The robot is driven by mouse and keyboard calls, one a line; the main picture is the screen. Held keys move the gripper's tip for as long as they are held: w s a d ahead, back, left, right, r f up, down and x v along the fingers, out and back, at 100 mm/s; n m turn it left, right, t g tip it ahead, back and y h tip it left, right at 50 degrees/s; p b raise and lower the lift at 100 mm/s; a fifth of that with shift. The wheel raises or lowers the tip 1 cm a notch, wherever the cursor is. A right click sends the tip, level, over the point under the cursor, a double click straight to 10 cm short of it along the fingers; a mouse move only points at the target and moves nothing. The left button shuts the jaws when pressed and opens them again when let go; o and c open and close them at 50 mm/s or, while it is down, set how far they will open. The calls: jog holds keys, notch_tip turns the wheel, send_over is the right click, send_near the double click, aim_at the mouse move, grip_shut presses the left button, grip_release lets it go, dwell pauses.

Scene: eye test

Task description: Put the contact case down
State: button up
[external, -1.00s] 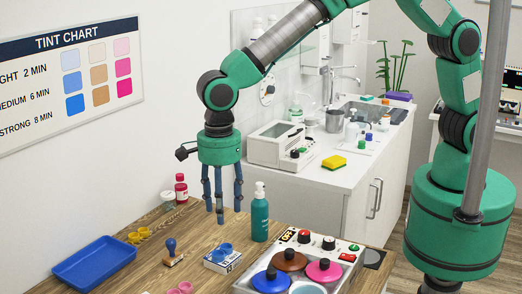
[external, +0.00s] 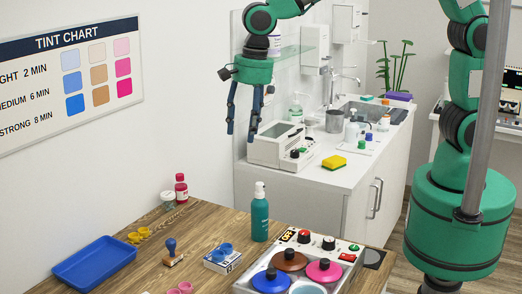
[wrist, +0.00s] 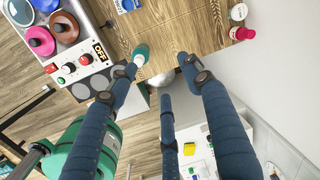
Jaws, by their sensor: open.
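My gripper (external: 243,132) is open and empty, high above the far edge of the wooden table (external: 110,275). Its spread fingers also show in the wrist view (wrist: 160,76), with nothing between them. Three small double-cup pieces that look like contact cases are on the table side: a blue one (external: 222,250) on a small white and blue box (external: 222,263), a yellow one (external: 138,236) near the blue tray, and a pink one (external: 180,288) at the front, partly cut off. I cannot tell which one the task means. None touches my gripper.
A teal pump bottle (external: 260,218) stands below and right of my gripper. A red bottle (external: 181,188), a blue tray (external: 95,263), a stamp (external: 172,256) and a heater with coloured pots (external: 345,272) are on the table. A white counter (external: 300,205) stands behind.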

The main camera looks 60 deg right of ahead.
jog(key=s+d+r+n+t, duration=0.1)
jog(key=s+d+r+n, duration=0.1)
jog(key=d+r, duration=0.35)
jog(key=s+d+r+n, duration=0.2)
jog(key=s+d, duration=0.1)
jog(key=d, duration=0.6)
jog(key=s+d+r+n+t, duration=0.15)
jog(key=d+r, duration=0.25)
jog(key=d, duration=0.4)
jog(key=s+d+n+t, duration=0.2)
jog(key=s+d+n, duration=0.6)
jog(key=s+d, duration=0.7)
jog(key=shift+s+r+h, duration=0.35)
jog(key=shift+s+h, duration=0.05)
jog(key=shift+s, duration=0.55)
notch_tip(320, 180, down, 2)
jog(key=shift+f+b, duration=0.1)
jog(key=shift+b, duration=0.95)
